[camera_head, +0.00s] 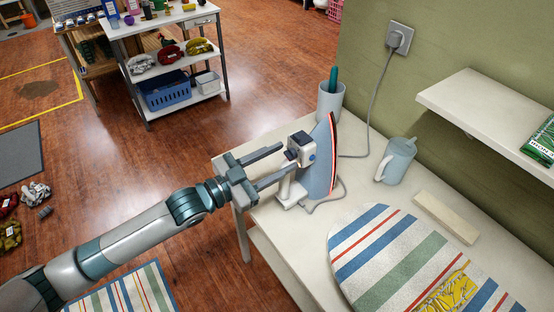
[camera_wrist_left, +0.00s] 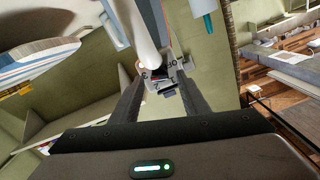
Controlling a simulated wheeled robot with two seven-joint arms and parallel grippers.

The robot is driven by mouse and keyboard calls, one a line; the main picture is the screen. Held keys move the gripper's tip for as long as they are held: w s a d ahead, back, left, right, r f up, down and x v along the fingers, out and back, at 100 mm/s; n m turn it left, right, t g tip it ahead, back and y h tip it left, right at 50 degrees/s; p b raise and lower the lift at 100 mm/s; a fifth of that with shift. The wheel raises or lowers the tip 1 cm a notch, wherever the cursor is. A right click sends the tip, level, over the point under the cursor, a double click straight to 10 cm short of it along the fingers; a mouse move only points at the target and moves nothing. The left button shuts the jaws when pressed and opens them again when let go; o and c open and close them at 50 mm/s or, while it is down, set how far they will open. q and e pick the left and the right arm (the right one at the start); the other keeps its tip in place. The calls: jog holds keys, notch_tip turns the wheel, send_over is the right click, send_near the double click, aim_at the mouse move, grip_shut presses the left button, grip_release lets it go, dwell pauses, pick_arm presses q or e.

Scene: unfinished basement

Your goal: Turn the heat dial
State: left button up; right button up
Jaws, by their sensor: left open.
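A steam iron (camera_head: 319,165) stands upright on the white table, its dark soleplate with a red edge facing right. A white block with a dark blue knob-like part (camera_head: 293,154) sits at its upper left; I cannot tell for sure that this is the heat dial. My left gripper (camera_head: 289,160) is open, its two fingers pointing right around or just short of that block. In the left wrist view the block (camera_wrist_left: 163,77) shows between the fingertips of my left gripper (camera_wrist_left: 159,86); contact is unclear. My right gripper is not in view.
The white table (camera_head: 265,220) holds a striped ironing board (camera_head: 350,250), a blue-grey jug (camera_head: 397,161), a cup (camera_head: 329,101) and a pale block (camera_head: 446,217). A grey cord runs to the wall outlet (camera_head: 399,38). A white shelf (camera_head: 480,105) juts from the wall at right.

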pick_arm(q)
jog(key=shift+s, duration=0.1)
jog(key=shift+s+a, duration=0.25)
jog(key=shift+a, duration=0.25)
jog(key=p+v, duration=0.2)
jog(key=v, duration=1.4)
jog(key=shift+p, duration=0.4)
jog(key=shift+s, duration=0.1)
